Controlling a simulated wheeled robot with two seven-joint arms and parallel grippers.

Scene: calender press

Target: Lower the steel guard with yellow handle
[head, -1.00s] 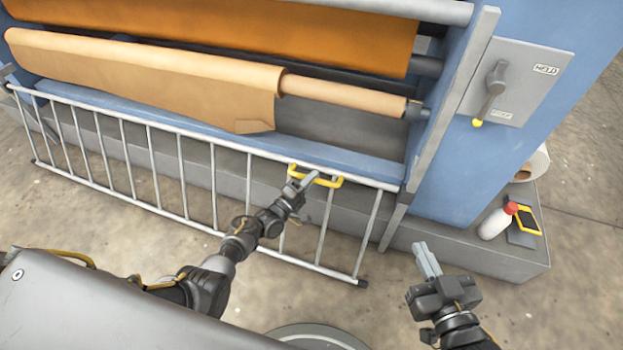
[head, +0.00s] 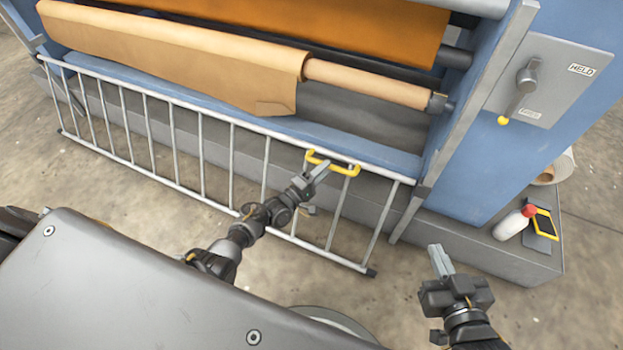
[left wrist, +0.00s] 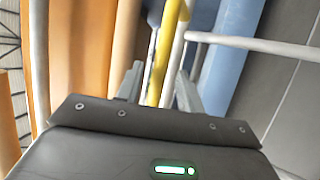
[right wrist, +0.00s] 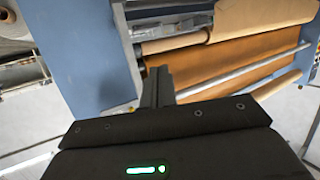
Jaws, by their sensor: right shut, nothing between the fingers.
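The steel guard (head: 232,158) is a ladder-like frame of light bars along the front of the press, below the rollers. Its yellow handle (head: 345,170) sits on the upper rail toward the right end. My left gripper (head: 320,168) is at the left part of the handle. In the left wrist view the yellow handle (left wrist: 166,55) passes between the fingers of the left gripper (left wrist: 162,70), which stand apart with gaps beside the bar. My right gripper (head: 440,258) is shut and empty, apart from the guard at the lower right; its fingers also show in the right wrist view (right wrist: 158,85).
A grey panel (head: 556,75) with a yellow-tipped lever is on the blue side frame. A white bottle (head: 512,225) with a red cap and a yellow-edged device (head: 544,224) rest on the grey base ledge at right. Bare floor lies in front of the guard.

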